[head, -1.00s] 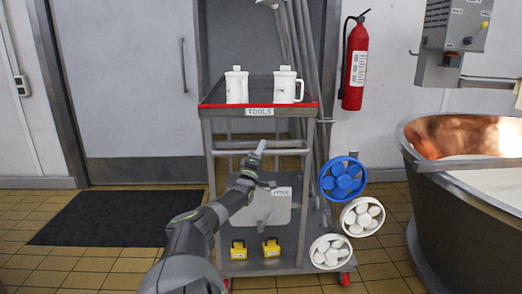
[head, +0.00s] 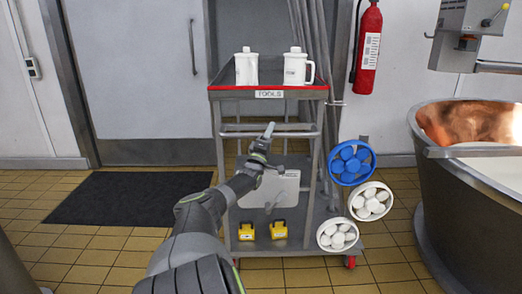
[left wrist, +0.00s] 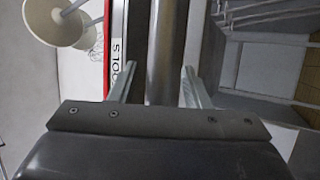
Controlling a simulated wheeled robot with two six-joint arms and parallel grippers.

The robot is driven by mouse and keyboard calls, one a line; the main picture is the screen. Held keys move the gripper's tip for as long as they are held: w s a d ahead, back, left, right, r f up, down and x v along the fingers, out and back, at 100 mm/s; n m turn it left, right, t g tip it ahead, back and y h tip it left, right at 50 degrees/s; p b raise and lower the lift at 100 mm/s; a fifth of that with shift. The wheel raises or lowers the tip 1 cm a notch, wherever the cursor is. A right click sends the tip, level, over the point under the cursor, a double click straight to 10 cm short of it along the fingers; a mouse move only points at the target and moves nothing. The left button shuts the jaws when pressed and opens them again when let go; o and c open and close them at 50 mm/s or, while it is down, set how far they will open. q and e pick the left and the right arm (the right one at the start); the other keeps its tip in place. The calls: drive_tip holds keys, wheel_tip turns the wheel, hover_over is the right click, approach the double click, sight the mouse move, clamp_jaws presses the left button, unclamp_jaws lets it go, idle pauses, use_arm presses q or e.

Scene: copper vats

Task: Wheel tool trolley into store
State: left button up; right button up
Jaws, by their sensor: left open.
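The tool trolley stands in front of me in the head view. Its red-edged top tray (head: 300,94) carries a TOOLS label and two white jugs, and its lower shelf (head: 310,243) is grey. A horizontal bar (head: 300,134) runs below the tray. My left gripper (head: 265,137) reaches in front of the trolley, just below the label. In the left wrist view a thick grey bar (left wrist: 166,45) lies between the two open fingers of the left gripper (left wrist: 160,85), with gaps visible on both sides. My right gripper is out of view.
Blue and white wheel-shaped holders (head: 350,162) stick out at the trolley's right side. A copper vat (head: 470,200) stands on the right. A fire extinguisher (head: 367,50) hangs behind. A dark mat (head: 125,198) lies before a closed grey door (head: 140,90) on the left.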

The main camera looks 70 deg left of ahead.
use_arm(q)
drive_tip(key=p+v, duration=0.4)
drive_tip(key=v, duration=1.2)
drive_tip(key=shift+s+d+f+p, duration=0.2)
drive_tip(key=shift+s+f+p, duration=0.05)
drive_tip(key=shift+p, duration=0.1)
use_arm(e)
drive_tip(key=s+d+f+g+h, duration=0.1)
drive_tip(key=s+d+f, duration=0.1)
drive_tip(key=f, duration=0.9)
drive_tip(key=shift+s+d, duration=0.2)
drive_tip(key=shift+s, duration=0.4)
